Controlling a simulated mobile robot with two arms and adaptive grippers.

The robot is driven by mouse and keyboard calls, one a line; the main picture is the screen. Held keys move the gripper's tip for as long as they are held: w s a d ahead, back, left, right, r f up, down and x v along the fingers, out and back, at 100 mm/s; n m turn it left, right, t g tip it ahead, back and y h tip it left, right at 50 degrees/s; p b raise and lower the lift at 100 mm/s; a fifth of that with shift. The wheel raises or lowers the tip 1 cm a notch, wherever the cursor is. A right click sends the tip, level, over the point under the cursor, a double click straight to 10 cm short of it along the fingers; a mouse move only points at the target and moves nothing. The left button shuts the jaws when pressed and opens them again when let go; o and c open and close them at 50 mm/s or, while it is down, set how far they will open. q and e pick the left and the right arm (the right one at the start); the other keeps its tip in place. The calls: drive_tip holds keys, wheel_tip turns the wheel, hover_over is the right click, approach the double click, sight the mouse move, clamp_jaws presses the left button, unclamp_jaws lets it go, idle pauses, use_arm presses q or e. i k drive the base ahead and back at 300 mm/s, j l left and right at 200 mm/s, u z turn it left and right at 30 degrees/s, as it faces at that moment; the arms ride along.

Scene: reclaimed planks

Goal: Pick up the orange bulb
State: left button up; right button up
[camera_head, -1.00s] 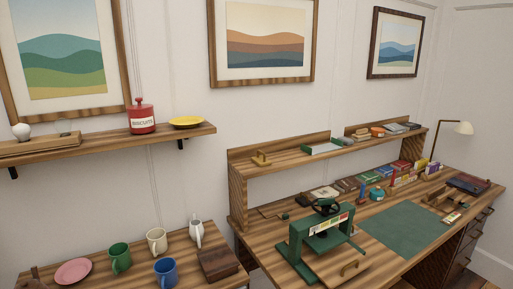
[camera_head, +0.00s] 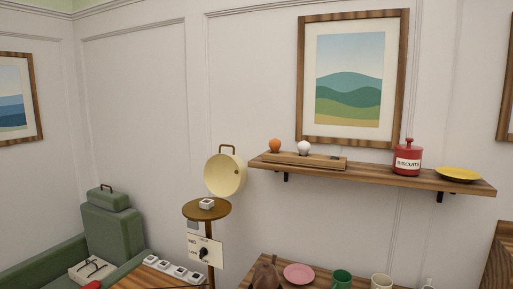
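The orange bulb (camera_head: 275,145) is a small round orange thing standing upright near the left end of the wall shelf (camera_head: 420,183). It sits in a long wooden holder (camera_head: 312,163), beside a white bulb (camera_head: 303,148) to its right. Nothing covers the orange bulb from this side. Neither of my grippers shows in the head view.
A red biscuit tin (camera_head: 407,160) and a yellow plate (camera_head: 458,174) stand further right on the shelf. Below are a pink plate (camera_head: 299,273) and mugs, one green (camera_head: 341,279). A small round stand (camera_head: 190,209) and a green armchair (camera_head: 112,232) are at left.

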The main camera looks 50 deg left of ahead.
sight(275, 144)
drive_tip(key=u, duration=1.4)
